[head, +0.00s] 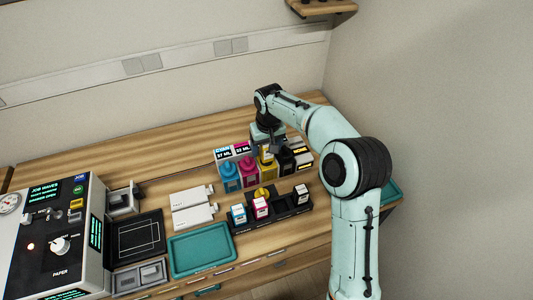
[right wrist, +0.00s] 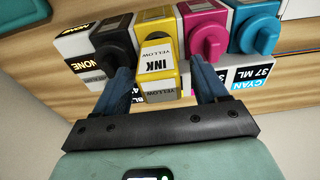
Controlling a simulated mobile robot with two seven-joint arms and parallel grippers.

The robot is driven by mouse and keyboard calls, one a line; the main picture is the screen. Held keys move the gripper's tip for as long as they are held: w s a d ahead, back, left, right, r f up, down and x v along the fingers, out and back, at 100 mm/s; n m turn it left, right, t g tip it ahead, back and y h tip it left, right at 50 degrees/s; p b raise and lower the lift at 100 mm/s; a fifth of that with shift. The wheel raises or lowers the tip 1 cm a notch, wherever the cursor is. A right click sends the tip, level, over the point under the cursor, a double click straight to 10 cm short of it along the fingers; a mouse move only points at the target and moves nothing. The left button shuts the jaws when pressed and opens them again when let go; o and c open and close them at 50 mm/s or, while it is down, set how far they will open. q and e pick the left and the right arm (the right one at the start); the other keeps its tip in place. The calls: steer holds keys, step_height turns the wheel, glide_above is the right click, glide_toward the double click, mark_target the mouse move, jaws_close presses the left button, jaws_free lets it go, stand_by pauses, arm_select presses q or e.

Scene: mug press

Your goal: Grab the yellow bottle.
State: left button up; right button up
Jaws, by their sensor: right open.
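My right gripper (right wrist: 163,80) is open, with one finger on each side of the bottle and a gap visible on the right. My left gripper is not in view.
A black rack (head: 285,212) with small cartridges and a teal tray (head: 203,268) lie in front.

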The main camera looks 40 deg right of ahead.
steer(key=shift+w+f, duration=0.15)
steer(key=shift+f, duration=0.75)
steer(key=c, duration=1.2)
steer(key=shift+o, duration=0.2)
steer(key=shift+r, duration=0.15)
